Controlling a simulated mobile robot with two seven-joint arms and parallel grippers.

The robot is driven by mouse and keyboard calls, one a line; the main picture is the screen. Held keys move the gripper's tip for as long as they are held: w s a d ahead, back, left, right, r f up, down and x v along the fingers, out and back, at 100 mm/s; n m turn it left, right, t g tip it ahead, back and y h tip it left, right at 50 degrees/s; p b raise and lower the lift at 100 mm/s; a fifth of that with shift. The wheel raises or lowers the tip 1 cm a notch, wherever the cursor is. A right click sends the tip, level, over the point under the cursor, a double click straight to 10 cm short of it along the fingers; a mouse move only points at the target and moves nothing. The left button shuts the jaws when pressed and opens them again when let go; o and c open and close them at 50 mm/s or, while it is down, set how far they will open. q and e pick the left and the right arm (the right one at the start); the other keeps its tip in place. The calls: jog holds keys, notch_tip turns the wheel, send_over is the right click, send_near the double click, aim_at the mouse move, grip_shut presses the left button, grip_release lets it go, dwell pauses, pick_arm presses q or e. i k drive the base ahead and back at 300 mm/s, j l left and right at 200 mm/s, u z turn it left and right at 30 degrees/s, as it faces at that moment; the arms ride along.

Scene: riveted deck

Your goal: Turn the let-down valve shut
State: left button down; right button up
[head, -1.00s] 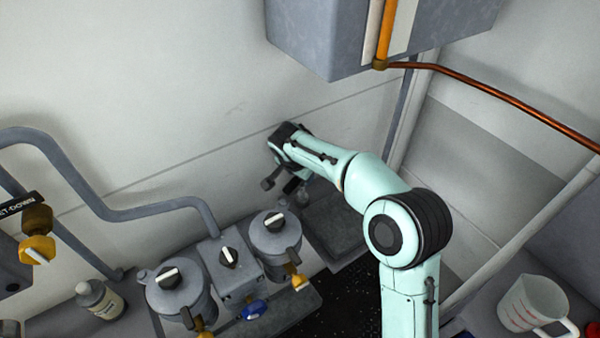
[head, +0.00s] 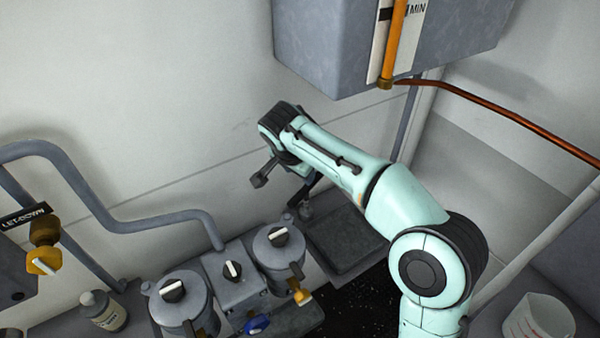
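The let-down valve has a yellow knob (head: 44,262) with a pale bar across its face, on a brass-coloured body at the far left. A black LET-DOWN label (head: 27,215) sits just above it. My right arm comes in from the lower right and reaches up and left. Its gripper (head: 282,196) hangs above the right pot and the grey tray, well to the right of the valve. Its two dark fingers look spread apart with nothing between them. My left gripper is out of view.
Two grey lidded pots (head: 180,299) with black knobs flank a grey box (head: 235,275) below. A labelled bottle (head: 104,311) stands at lower left. A bent grey pipe (head: 130,220) runs along the wall. A grey cabinet (head: 335,50) hangs above my arm. A measuring jug (head: 540,318) stands lower right.

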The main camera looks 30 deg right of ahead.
aim_at(46, 259)
jog(key=k, duration=1)
